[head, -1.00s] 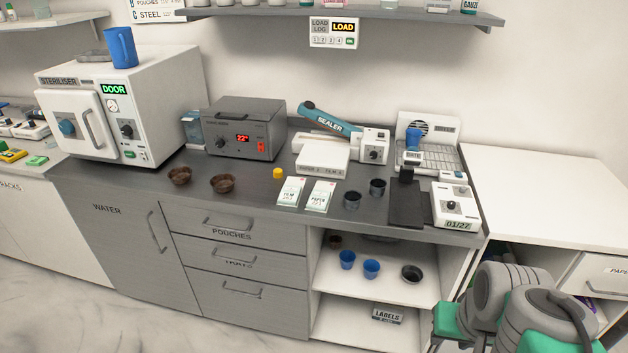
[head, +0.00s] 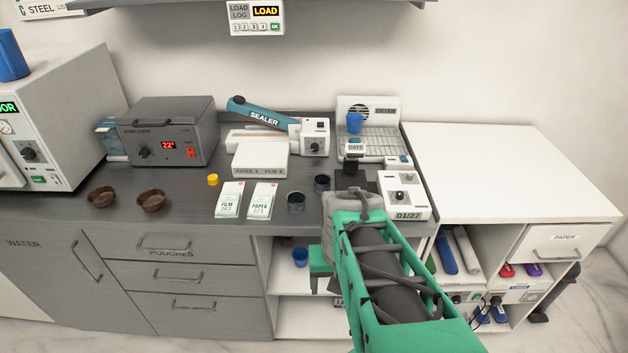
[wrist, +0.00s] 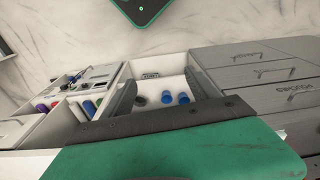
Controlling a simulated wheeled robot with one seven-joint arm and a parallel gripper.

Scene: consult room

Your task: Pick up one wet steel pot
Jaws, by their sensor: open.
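Two small dark grey pots stand upright on the counter in the head view, one in front (head: 296,202) and one behind to the right (head: 321,183). I cannot tell whether they are wet. My gripper (wrist: 162,80) is open in the wrist view, its grey fingers spread over the open shelf unit below the counter. In that view a dark pot (wrist: 140,99) and two blue pots (wrist: 175,98) stand on the shelf beyond the fingers, apart from them. In the head view my forearm hides most of the gripper and part of the shelf; one blue pot (head: 300,257) shows.
Two brown bowls (head: 151,201), a yellow cap (head: 213,180), two white packets (head: 246,200) and a sealer (head: 270,120) share the counter (head: 180,222). The white cabinet top (head: 490,175) is clear.

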